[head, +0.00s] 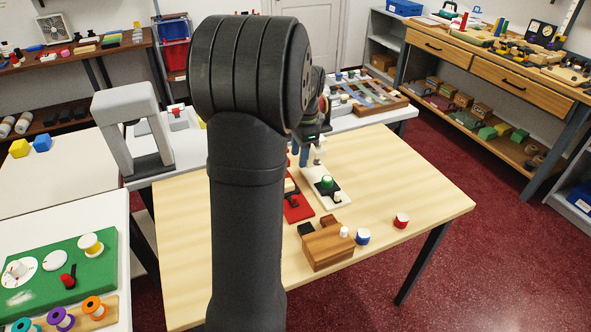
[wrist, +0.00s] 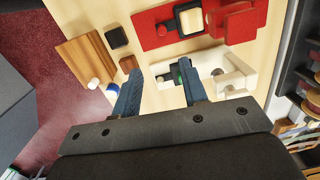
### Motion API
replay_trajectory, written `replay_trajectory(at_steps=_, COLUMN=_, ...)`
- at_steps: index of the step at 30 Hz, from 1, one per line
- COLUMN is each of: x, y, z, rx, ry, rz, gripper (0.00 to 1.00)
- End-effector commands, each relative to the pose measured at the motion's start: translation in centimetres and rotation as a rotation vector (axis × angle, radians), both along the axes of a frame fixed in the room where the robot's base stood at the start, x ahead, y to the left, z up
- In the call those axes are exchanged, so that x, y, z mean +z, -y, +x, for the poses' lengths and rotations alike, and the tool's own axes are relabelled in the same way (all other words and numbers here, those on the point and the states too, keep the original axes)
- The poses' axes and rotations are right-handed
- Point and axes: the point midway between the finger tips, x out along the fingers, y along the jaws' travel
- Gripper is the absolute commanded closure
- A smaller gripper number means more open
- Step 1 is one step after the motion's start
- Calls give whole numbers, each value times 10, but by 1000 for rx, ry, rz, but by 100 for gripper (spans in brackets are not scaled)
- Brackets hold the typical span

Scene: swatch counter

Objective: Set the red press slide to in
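The red press (head: 297,211) lies on the wooden table, partly behind my arm in the head view. In the wrist view the red press (wrist: 155,30) is at the top, with a black pad bearing a cream block (wrist: 190,20) and a taller red part (wrist: 240,24) at its right end. I cannot tell its slide's setting. A white press (head: 332,199) stands beside it, with a black pad and green knob; in the wrist view it (wrist: 205,59) lies near my gripper (wrist: 160,67). My gripper is open and empty, its blue fingers apart, off the red press.
A wooden block (head: 328,250) stands in front of the presses, with a blue-and-white piece (head: 362,236) and a red piece (head: 401,220) to its right. The table's right side is clear. A grey arch (head: 133,130) stands to the left.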

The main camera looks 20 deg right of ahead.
Motion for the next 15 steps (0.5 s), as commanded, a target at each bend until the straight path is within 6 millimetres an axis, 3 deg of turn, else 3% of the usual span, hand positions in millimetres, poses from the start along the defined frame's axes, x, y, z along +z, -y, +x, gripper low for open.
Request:
replay_trajectory(at_steps=7, x=-8, y=33, z=-33, rx=-565, ry=74, rz=236, gripper=60)
replay_trajectory(at_steps=10, x=-8, y=40, z=-39, rx=-693, ry=88, rz=294, gripper=60)
replay_trajectory(at_steps=15, x=-16, y=39, z=-38, rx=-749, ry=92, rz=322, gripper=60)
